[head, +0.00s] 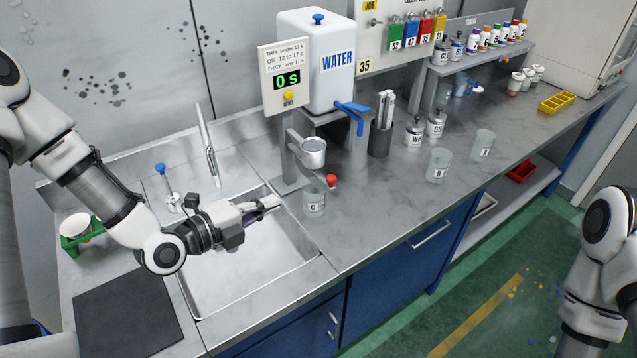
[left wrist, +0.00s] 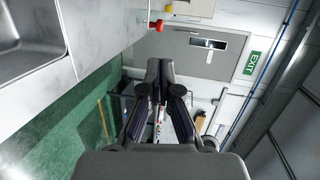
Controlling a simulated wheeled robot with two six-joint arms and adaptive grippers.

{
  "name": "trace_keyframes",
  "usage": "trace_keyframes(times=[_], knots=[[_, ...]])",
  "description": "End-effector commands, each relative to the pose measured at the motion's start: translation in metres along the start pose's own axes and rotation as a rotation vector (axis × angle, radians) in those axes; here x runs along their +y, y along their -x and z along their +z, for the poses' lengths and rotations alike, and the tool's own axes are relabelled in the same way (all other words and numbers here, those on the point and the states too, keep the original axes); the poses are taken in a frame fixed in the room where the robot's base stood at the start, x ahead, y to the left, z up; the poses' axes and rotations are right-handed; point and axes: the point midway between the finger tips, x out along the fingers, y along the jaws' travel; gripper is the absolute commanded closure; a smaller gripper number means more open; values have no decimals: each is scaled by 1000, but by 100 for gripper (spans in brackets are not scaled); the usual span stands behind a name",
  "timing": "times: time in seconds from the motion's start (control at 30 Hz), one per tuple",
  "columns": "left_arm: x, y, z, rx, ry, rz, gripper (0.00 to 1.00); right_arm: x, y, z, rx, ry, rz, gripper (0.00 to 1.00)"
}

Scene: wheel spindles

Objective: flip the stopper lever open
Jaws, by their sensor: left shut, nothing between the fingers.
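The stopper lever's red knob (head: 331,180) shows at the right of the metal flow cup (head: 313,152) on its grey stand (head: 290,165). In the left wrist view a red knob (left wrist: 156,25) shows beyond my fingers. The arm of the lever is too small to make out. A clear beaker marked C (head: 314,203) stands below the flow cup. My left gripper (head: 278,201) is over the sink, left of the beaker and apart from the knob. It is shut and empty; its closed fingers (left wrist: 160,66) also show in the left wrist view. My right gripper is out of view.
The timer sign (head: 286,80) reads 0 s. A water tank (head: 318,60) with a blue tap (head: 352,112) stands behind. The sink (head: 235,275) lies under my left arm. Beakers B (head: 438,165) and A (head: 482,145) stand to the right. The front counter between is clear.

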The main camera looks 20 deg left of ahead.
Motion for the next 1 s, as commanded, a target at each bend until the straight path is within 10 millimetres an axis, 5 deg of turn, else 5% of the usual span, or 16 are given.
trace_keyframes(times=[0.6,1.0], knots=[[-4,-114,-3,7,-4,0,100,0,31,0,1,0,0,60],[0,-132,-2,3,0,-1,100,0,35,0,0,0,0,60]])
